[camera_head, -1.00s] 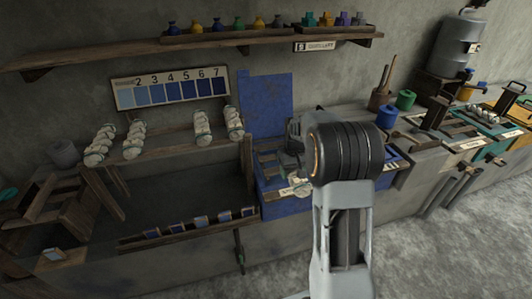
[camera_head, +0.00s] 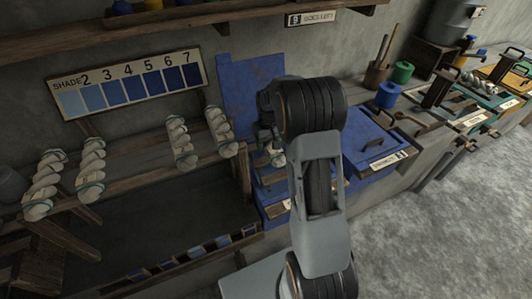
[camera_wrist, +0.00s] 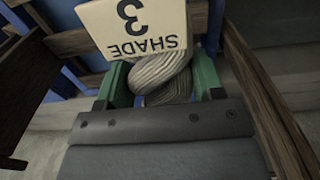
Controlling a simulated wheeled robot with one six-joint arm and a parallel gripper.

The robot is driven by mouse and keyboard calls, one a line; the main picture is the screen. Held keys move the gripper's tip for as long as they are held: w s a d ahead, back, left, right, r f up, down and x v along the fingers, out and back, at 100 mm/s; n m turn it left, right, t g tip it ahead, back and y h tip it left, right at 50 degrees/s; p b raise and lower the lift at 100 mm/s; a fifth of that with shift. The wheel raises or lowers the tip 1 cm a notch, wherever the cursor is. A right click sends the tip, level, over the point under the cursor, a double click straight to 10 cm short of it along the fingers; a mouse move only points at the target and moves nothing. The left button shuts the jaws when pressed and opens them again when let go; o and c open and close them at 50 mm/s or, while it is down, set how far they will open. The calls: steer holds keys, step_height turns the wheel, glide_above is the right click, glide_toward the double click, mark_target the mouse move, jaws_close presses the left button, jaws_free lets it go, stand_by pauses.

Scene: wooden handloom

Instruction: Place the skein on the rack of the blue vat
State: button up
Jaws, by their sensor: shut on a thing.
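My gripper (camera_wrist: 160,84) is shut on a pale skein (camera_wrist: 163,75) of twisted yarn, between its green fingers. A tag reading "SHADE 3" (camera_wrist: 135,22) hangs at the skein and covers part of it. In the head view the skein (camera_head: 278,157) is only partly visible, because my arm hides most of the gripper. The blue vat (camera_head: 268,211) is behind and below my arm, largely hidden. Dark wooden bars of a rack (camera_wrist: 262,85) pass beside the gripper in the wrist view. I cannot tell whether the skein touches them.
Several pale skeins (camera_head: 92,162) hang on a wooden stand to the left, under a shade chart (camera_head: 130,85). A lidded blue vat (camera_head: 365,148) stands to the right, with blue (camera_head: 388,96) and green (camera_head: 402,72) pots behind. A shelf (camera_head: 200,22) runs above.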

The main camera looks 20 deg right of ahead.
steer(key=shift+f, duration=3.25)
steer(key=shift+f, duration=0.15)
steer(key=o, duration=1)
step_height(320, 180, up, 12)
steer(key=shift+r, duration=0.15)
